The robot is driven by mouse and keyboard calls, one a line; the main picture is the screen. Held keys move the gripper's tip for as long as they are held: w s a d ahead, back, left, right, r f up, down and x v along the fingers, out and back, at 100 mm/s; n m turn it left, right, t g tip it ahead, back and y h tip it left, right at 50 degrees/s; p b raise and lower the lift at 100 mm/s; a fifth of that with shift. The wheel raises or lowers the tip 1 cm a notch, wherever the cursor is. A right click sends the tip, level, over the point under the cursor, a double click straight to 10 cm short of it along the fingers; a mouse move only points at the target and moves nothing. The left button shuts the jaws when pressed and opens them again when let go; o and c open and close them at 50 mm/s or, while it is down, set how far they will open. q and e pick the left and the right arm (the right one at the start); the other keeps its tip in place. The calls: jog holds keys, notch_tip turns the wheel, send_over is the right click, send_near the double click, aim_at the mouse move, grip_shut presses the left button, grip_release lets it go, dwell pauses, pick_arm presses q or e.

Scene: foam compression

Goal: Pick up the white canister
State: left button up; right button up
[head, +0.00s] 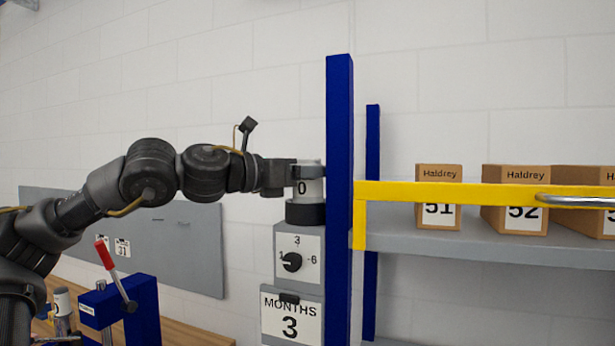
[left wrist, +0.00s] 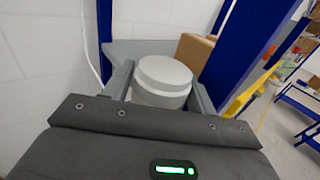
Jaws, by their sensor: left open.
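The white canister (head: 311,172) stands upright with a dark label mark on its side. It sits on a black round base on top of a grey box with a dial (head: 291,262). My left gripper (head: 300,178) is at the canister's upper part, coming from the left. In the left wrist view, the canister (left wrist: 162,78) with its round lid is between the two open fingers of my left gripper (left wrist: 160,88). Whether either finger touches it I cannot tell. My right gripper is not in view.
A blue upright post (head: 339,200) stands just right of the canister. A shelf with a yellow front rail (head: 400,190) holds several cardboard boxes (head: 514,197) further right. A blue press with a red-handled lever (head: 105,254) is at the lower left.

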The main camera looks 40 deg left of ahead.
pick_arm(q)
jog(key=shift+x, duration=0.9)
jog(key=shift+s, duration=0.1)
jog(key=shift+s, duration=0.1)
jog(key=c, duration=0.6)
